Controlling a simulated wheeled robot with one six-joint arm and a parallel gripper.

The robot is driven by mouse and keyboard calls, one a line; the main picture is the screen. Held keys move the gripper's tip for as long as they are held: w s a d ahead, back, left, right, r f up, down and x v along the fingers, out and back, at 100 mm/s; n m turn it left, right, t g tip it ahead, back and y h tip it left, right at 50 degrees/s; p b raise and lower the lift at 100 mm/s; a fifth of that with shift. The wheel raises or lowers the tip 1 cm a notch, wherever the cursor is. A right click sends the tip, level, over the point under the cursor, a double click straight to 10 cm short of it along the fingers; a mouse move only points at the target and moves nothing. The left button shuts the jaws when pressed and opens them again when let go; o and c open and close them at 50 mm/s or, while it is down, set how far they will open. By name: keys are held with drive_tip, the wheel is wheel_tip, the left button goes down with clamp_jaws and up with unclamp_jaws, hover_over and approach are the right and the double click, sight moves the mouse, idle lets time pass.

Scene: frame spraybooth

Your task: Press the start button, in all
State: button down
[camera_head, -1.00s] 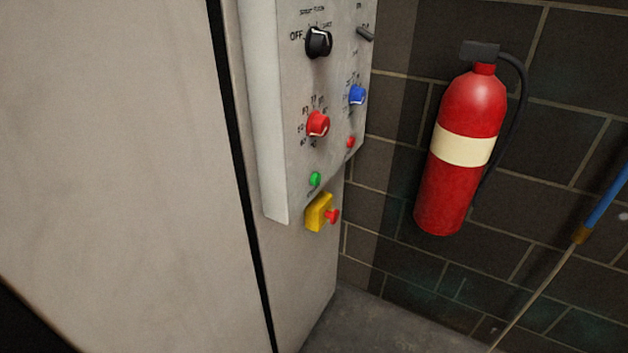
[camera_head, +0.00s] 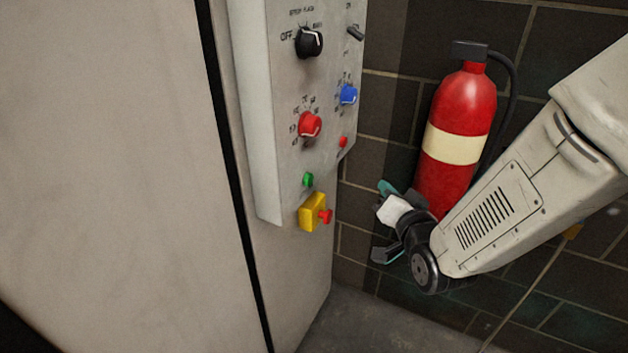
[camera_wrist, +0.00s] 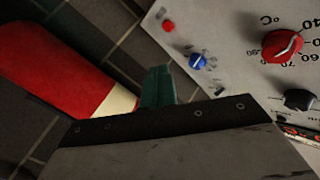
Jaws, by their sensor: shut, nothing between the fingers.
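The control panel (camera_head: 270,110) is a pale grey box on the side of a large pale cabinet. A small green button (camera_head: 308,180), which I take as the start button, sits low on it, below the red knob (camera_head: 309,125). My gripper (camera_head: 388,220) is right of the panel, apart from it, in front of the fire extinguisher. In the wrist view its teal fingers (camera_wrist: 158,86) are shut and empty. That view shows the red knob (camera_wrist: 282,45), the blue knob (camera_wrist: 198,62) and a small red button (camera_wrist: 168,26); the green button is not visible there.
A yellow box with a red button (camera_head: 313,212) sits just under the green button. A black knob (camera_head: 309,42) is higher on the panel. The red extinguisher (camera_head: 462,120) hangs on the dark tiled wall behind my arm. Space between gripper and panel looks free.

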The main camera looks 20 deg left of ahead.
sight(308, 180)
drive_tip(key=s+a+y, duration=0.1)
drive_tip(key=s+a+f+y, duration=0.1)
drive_tip(key=s+a+t, duration=0.1)
drive_tip(key=a, duration=0.1)
drive_tip(key=shift+s+a+f+y, duration=0.1)
drive_tip(key=shift+s+f+y, duration=0.15)
drive_tip(key=shift+f+y, duration=0.15)
drive_tip(key=a, duration=0.8)
drive_tip(key=shift+w+a, duration=0.35)
drive_tip(key=shift+a, duration=0.05)
drive_tip(key=shift+a, duration=0.1)
idle(1.6)
drive_tip(key=shift+a+r, duration=0.1)
drive_tip(key=shift+a, duration=0.2)
drive_tip(key=shift+a, duration=0.45)
idle(0.6)
idle(0.4)
drive_tip(key=shift+d, duration=0.85)
